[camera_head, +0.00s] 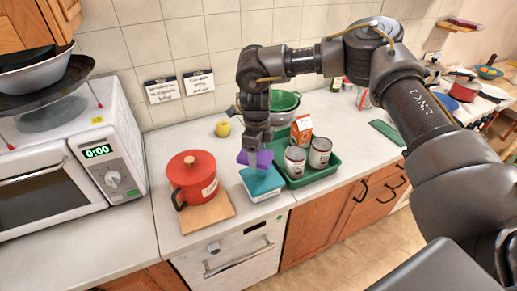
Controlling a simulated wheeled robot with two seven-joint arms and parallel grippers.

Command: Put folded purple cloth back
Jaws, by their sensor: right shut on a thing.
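The folded purple cloth (264,160) is in the jaws of my right gripper (256,146), which points straight down and is shut on it. The cloth is just above or touching the back of a flat teal-topped item (260,181) with a pale lower part; I cannot tell whether they touch. The fingers hide part of the cloth. My left gripper is not in view.
Left of the cloth, a red lidded pot (192,176) stands on a wooden board (206,214). To the right, a green tray (325,177) holds cans (319,153) and a carton (301,129). A yellow apple (223,129) lies behind. A microwave (115,150) stands at left.

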